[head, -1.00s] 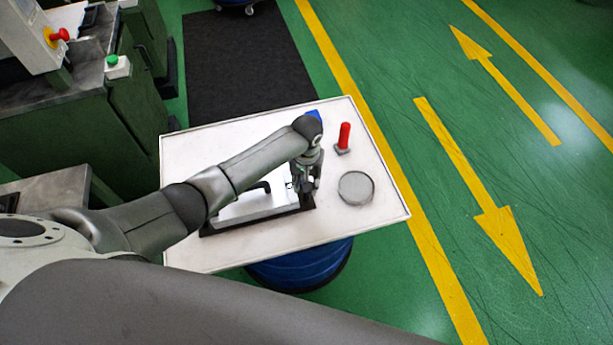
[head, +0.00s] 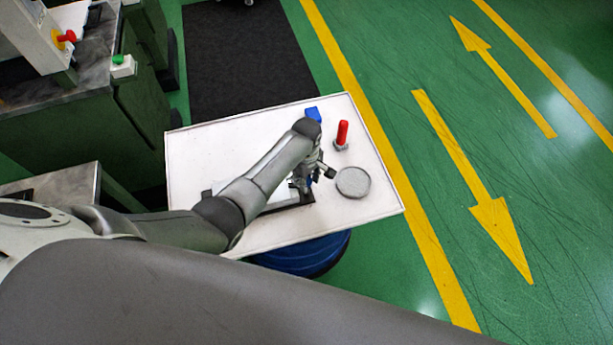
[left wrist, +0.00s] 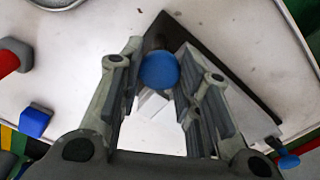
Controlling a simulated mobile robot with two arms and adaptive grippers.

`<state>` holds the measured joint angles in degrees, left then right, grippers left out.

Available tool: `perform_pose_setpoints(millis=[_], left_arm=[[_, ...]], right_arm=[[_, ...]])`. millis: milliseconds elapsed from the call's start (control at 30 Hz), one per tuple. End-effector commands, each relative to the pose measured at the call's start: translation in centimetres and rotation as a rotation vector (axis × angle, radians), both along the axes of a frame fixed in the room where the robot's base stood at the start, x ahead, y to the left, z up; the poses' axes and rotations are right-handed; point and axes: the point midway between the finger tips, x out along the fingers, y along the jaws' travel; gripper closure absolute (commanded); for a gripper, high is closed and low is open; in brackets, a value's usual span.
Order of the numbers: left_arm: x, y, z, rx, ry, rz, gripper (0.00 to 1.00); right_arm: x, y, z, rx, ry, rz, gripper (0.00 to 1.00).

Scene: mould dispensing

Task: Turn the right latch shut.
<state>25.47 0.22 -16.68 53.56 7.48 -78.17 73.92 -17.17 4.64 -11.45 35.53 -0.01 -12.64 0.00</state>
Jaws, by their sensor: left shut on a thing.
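The right latch shows as a round blue knob (left wrist: 159,70) between my left gripper's fingers in the left wrist view. My left gripper (left wrist: 162,82) is shut on this knob. In the head view the left gripper (head: 305,180) is at the right end of the mould (head: 290,204), a pale block on a dark base, and hides the latch there. My forearm covers much of the mould. A second blue-ended latch (left wrist: 288,161) shows at the lower right of the left wrist view. My right gripper is not in view.
The table's left back area is clear. A green machine (head: 80,120) stands to the left.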

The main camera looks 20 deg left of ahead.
Motion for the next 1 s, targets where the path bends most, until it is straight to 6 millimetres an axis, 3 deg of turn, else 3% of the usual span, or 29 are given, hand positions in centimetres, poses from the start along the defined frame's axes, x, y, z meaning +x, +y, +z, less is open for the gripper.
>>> perform_pose_setpoints(millis=[400,1000], left_arm=[[0.05,0.03,0.03,0.001,-0.001,0.268,0.92],[0.09,0.09,0.06,0.001,-0.003,0.343,0.92]], right_arm=[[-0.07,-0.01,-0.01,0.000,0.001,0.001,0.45],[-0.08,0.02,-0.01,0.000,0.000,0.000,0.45]])
